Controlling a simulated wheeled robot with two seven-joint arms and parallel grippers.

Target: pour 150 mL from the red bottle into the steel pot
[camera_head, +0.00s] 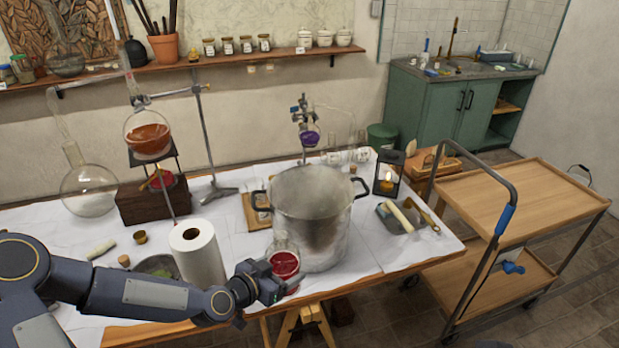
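The steel pot (312,213) stands on the table, wide, open at the top, with dark side handles. A hazy patch hangs over its mouth. A clear glass bottle with red liquid (285,262) is in front of the pot, at its lower left, and looks roughly upright. My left gripper (284,289) is at the lower part of this bottle, near the table's front edge. Its fingers overlap the bottle in the picture, and I cannot tell whether they grip it. My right gripper is out of view.
A paper towel roll (198,258) stands close behind my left arm. Glassware with a round flask of orange-brown liquid (148,137) is at the back left. A wooden cart (510,200) stands farther right.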

